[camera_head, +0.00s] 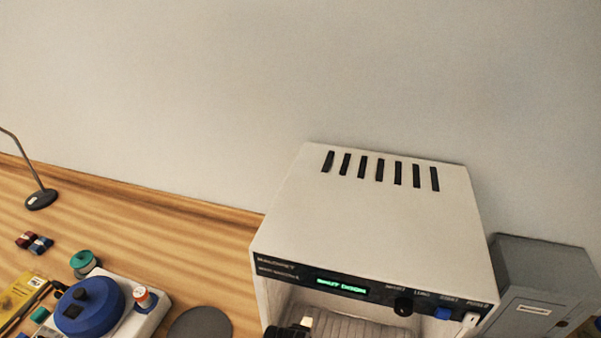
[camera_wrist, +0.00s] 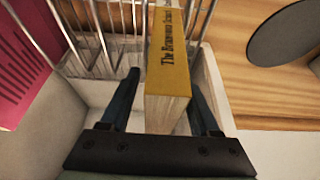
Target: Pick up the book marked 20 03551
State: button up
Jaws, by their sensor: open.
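A yellow book (camera_wrist: 170,60) with dark lettering on its spine stands in a white holder with wire dividers (camera_wrist: 108,28) in the wrist view. The mark 20 03551 cannot be read in either view, so I cannot tell if this is that book. My gripper (camera_wrist: 163,82) is open, with one dark finger on each side of the yellow book. I cannot tell whether either finger touches it. In the head view the holder and the book are not visible.
A pink item (camera_wrist: 22,60) with dark print is at the wrist view's left. A large pale machine (camera_head: 370,225) with a lit display stands on the wooden table (camera_head: 130,225), beside a grey box (camera_head: 540,290). A blue round device (camera_head: 90,308) is at lower left.

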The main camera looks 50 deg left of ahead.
grip_shut()
